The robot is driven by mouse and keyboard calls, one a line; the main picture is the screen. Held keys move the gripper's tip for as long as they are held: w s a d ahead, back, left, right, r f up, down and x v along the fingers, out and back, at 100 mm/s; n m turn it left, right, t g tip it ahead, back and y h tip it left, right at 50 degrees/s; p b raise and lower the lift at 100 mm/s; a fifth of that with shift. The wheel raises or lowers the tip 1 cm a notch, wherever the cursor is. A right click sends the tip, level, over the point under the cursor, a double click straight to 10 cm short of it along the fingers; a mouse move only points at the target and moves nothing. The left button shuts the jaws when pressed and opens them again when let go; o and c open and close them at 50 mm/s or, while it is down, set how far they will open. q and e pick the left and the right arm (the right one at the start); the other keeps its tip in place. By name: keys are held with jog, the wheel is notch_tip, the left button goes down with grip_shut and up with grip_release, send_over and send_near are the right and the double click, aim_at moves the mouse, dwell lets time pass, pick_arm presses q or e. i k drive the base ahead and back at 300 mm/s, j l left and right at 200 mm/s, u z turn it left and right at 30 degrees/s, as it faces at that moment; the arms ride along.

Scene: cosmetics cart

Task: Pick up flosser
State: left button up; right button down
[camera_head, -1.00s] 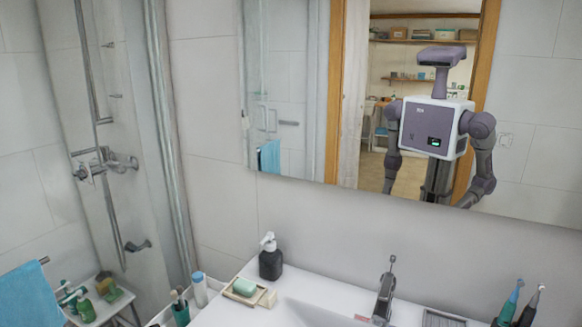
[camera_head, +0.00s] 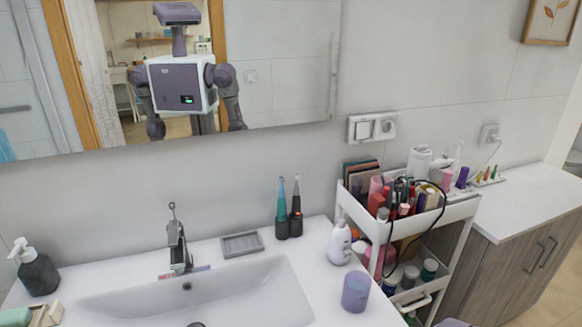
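I cannot tell for certain which thing is the flosser. A white, upright device-like item (camera_head: 419,161) stands at the back of the cart's top tray, and a slimmer white item (camera_head: 457,157) with a narrow top stands to its right. Two dark-based electric toothbrushes, one teal-topped (camera_head: 281,209) and one dark (camera_head: 296,209), stand upright on the counter behind the sink. A rounded white container (camera_head: 340,243) stands at the counter's right side. Neither of my grippers shows. Small purple parts at the bottom edge may be my arms.
The white cart (camera_head: 459,212) holds crowded cosmetics and a looping black cable. A purple cup (camera_head: 356,291) stands near the counter's right edge. The sink (camera_head: 230,292), faucet (camera_head: 178,244) and dark soap bottle (camera_head: 37,270) are left. The wooden cabinet's white top (camera_head: 535,197) has free room.

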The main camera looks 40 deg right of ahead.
aim_at(340, 240)
jog(key=z, duration=1.8)
